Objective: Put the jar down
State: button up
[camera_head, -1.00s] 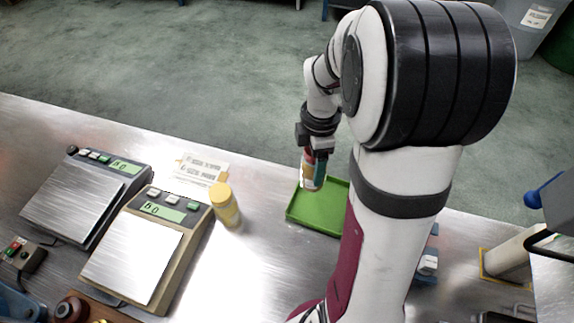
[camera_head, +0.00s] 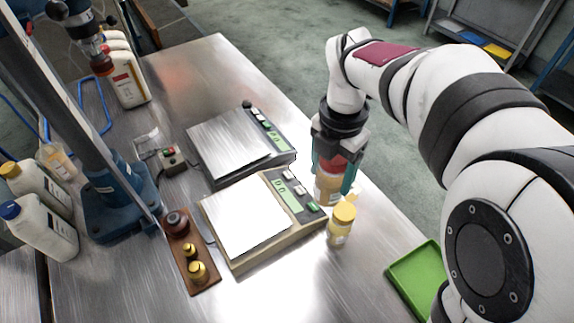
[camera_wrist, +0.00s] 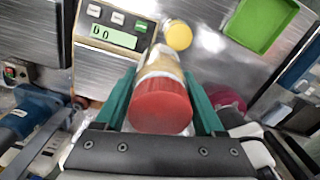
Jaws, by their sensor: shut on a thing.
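My gripper (camera_head: 336,170) is shut on a jar (camera_head: 327,187) with a red lid and yellowish contents. In the wrist view the jar's red lid (camera_wrist: 160,106) faces the camera between my green fingers (camera_wrist: 160,95). The jar is upright in the head view, beside the right end of the front scale. Whether its base touches the table is hard to tell. A yellow-lidded jar (camera_head: 341,226) stands just in front of it and also shows in the wrist view (camera_wrist: 178,36).
Two scales, a near one (camera_head: 245,220) and a far one (camera_head: 228,146), stand to the left with empty plates. A green tray (camera_head: 420,278) lies to the right. A wooden block with weights (camera_head: 190,255) and a blue press stand (camera_head: 115,205) are further left.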

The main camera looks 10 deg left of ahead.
jog(key=shift+n, duration=0.8)
jog(key=shift+s+a+f, duration=0.4)
jog(key=shift+a+f, duration=1.3)
jog(key=shift+a, duration=0.8)
jog(key=shift+s+a+f, duration=0.4)
jog(key=shift+a+f, duration=1.3)
jog(key=shift+a, duration=0.75)
jog(key=shift+s+a+f, duration=0.4)
jog(key=shift+a+f, duration=1.3)
jog(key=shift+a, duration=0.8)
